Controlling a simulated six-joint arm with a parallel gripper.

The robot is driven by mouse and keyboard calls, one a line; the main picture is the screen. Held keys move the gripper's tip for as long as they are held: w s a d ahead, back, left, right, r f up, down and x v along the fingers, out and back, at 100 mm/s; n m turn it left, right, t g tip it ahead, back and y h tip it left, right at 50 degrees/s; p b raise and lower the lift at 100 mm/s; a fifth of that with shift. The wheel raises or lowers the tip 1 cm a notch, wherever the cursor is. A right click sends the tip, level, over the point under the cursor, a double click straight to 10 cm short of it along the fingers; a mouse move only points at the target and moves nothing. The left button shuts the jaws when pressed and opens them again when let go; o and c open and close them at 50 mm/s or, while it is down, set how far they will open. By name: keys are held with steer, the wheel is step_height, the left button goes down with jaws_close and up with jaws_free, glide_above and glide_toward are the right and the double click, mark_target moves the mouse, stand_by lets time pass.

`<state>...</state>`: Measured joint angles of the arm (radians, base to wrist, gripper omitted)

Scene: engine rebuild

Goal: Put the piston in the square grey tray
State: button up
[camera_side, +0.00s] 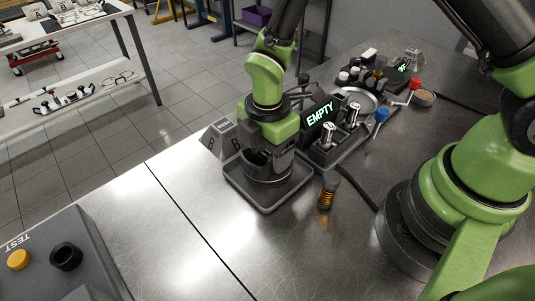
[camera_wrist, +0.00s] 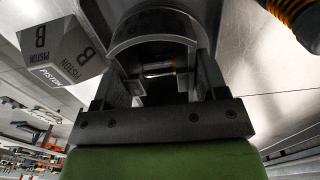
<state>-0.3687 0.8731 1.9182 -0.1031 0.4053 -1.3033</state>
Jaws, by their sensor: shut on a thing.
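My gripper (camera_side: 264,160) points down over the square grey tray (camera_side: 268,208) in the side view. It is shut on the piston (camera_side: 268,175), a dark round body largely hidden by the jaws. The piston appears low within the tray's outline, and I cannot tell whether it touches the tray floor. In the wrist view the piston (camera_wrist: 155,25) sits between the two jaws of my gripper (camera_wrist: 160,85), its curved dark skirt and pin area showing. The tray is hard to make out in the wrist view.
A block marked B and PISTON (camera_wrist: 62,52) stands beside the tray. An EMPTY display (camera_side: 320,115) and a rack of metal cylinders (camera_side: 350,115) are behind. Bare bench (camera_side: 190,200) lies left.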

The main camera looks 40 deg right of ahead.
steer(key=shift+f, duration=0.85)
steer(key=shift+f, duration=0.15)
steer(key=o, duration=1.2)
